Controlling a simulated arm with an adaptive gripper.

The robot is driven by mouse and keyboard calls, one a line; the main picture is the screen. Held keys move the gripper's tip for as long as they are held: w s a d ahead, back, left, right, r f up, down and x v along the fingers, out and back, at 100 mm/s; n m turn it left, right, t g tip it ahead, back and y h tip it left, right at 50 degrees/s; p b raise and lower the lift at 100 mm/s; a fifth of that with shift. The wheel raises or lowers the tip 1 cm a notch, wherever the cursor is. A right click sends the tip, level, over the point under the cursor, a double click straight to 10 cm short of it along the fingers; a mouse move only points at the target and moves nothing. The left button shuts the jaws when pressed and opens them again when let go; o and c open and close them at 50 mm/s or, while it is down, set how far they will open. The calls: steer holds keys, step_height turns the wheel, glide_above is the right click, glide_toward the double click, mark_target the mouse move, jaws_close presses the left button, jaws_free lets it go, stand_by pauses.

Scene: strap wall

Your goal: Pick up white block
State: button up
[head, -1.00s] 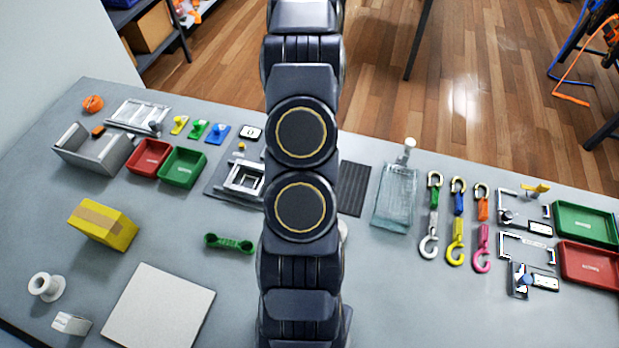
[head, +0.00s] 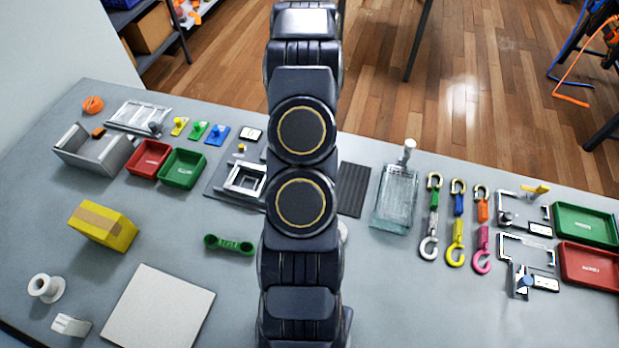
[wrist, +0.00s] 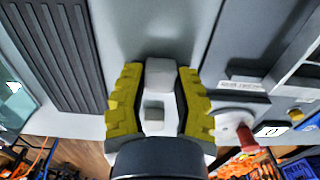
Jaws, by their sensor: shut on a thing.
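A white block (wrist: 160,74) is between the two yellow fingers of my gripper (wrist: 159,82) in the wrist view. The fingers are shut on it, one at each side. A smaller pale grey square (wrist: 153,114) shows between the fingers nearer the palm; I cannot tell what it is. In the head view my arm hides the gripper and the held block.
A dark ribbed mat (head: 353,189) lies right of my arm, with a clear glass-like container (head: 395,198) beside it. A grey framed plate (head: 243,180) lies left. A yellow box (head: 103,224), green part (head: 229,244) and white square plate (head: 158,308) are further left.

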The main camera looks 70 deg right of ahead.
step_height(320, 180, up, 10)
steer(key=shift+f, duration=0.1)
steer(key=w+a+r+n, duration=0.3)
steer(key=w+a+n, duration=0.25)
steer(key=w, duration=0.35)
steer(key=w+a+r+n, duration=0.35)
steer(key=w+a, duration=0.25)
steer(key=w, duration=0.3)
steer(key=w+a+r+n, duration=0.3)
steer(key=w+a+n, duration=0.15)
steer(key=a, duration=0.45)
steer(key=w+a+r+n, duration=0.2)
steer(key=w+a+n, duration=0.25)
steer(key=a, duration=0.45)
glide_above(93, 219)
step_height(93, 219, down, 10)
steer(key=shift+r, duration=0.1)
steer(key=shift+f, duration=1.45)
